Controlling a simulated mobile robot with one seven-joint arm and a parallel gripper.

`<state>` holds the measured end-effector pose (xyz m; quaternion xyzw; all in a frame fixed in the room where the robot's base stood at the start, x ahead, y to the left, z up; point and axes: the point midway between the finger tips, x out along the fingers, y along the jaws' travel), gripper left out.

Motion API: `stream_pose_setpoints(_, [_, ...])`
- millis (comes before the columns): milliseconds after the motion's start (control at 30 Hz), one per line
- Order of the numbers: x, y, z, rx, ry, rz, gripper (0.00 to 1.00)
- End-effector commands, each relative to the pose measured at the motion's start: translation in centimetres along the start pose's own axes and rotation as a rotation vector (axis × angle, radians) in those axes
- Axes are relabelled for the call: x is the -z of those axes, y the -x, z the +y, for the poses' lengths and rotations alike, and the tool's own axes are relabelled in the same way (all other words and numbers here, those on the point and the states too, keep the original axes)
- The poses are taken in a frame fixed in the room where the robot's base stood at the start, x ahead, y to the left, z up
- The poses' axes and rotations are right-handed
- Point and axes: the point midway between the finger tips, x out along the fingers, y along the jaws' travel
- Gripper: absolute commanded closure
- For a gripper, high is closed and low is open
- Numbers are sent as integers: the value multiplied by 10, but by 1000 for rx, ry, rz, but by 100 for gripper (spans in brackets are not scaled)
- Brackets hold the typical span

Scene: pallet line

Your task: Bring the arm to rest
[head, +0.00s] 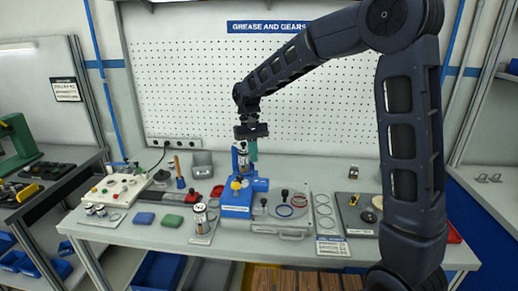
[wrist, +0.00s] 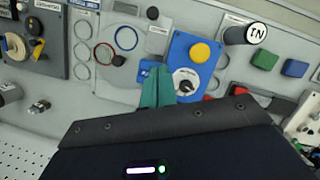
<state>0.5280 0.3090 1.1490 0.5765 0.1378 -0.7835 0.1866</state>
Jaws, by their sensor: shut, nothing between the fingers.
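My gripper (head: 253,155) hangs from my dark arm above the middle of the workbench, in front of the pegboard. Its teal fingers (wrist: 158,80) are together in the wrist view, with nothing seen between them. In the head view it is just behind and above a blue unit (head: 237,206) with a yellow button. The same blue unit shows beyond the fingertips in the wrist view (wrist: 179,52), with a dial near them. I cannot tell the exact gap between fingertips and unit.
The workbench (head: 290,169) holds a white control box (head: 117,188), green (head: 172,220) and blue (head: 144,218) blocks, a can (head: 200,217) and a tray with rings (head: 284,210). A dark board (head: 358,212) lies right.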

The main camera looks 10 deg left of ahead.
Motion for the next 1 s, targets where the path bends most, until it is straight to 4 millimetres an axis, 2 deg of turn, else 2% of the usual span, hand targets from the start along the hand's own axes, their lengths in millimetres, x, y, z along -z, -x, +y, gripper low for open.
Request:
stream_pose_setpoints(167, [-17,15,34,14,-35,53,100])
stream_pose_setpoints(500, [-84,40,130,40,-141,215,100])
stream_pose_setpoints(800, [-153,41,196,44,-238,357,100])
stream_pose_setpoints(1000, [-200,34,230,36,-304,452,100])
